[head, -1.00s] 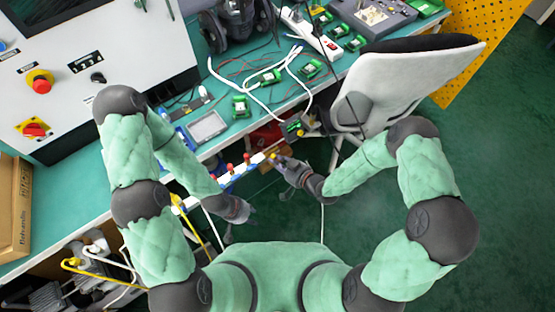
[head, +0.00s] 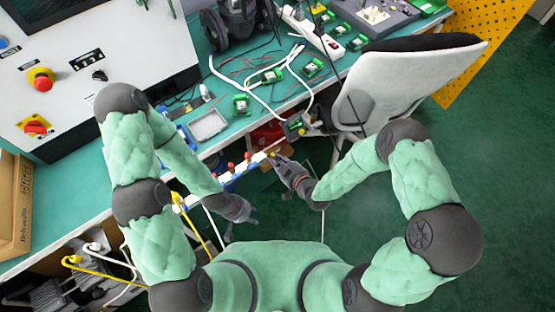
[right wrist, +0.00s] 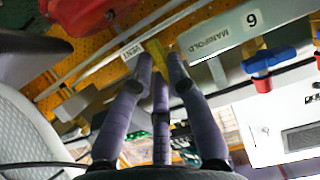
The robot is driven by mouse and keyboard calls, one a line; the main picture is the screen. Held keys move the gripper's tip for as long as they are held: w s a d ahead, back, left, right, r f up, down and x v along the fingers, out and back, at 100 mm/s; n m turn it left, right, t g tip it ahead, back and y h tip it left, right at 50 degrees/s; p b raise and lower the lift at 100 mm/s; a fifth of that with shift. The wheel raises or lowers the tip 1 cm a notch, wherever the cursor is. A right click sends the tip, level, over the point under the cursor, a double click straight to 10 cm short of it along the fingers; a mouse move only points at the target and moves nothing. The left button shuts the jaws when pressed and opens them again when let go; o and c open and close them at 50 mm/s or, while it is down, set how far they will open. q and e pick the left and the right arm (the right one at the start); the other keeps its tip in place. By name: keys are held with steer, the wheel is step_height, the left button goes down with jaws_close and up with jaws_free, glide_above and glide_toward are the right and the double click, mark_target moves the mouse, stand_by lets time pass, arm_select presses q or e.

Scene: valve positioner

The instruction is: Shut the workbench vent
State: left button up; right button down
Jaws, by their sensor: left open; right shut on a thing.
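The vent valve has a yellow handle (right wrist: 156,52) beside a label reading VENT (right wrist: 132,50) in the right wrist view. My right gripper (right wrist: 160,58) is shut on this handle, with a finger on each side; the fingers hide part of it. In the head view my right gripper (head: 278,160) is at the right end of the valve row, and the yellow handle (head: 271,154) shows small at its fingertips. My left gripper (head: 250,216) is open and empty, below and apart from the valve row.
Red handles (head: 231,167) stand along the row under the bench edge. A grey chair (head: 400,85) stands close to my right arm. Green floor (head: 510,190) is free at right.

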steer(key=c, duration=1.2)
jaws_free()
steer(key=v, duration=1.2)
steer(key=shift+s+f, duration=0.1)
steer(key=shift+f, duration=0.05)
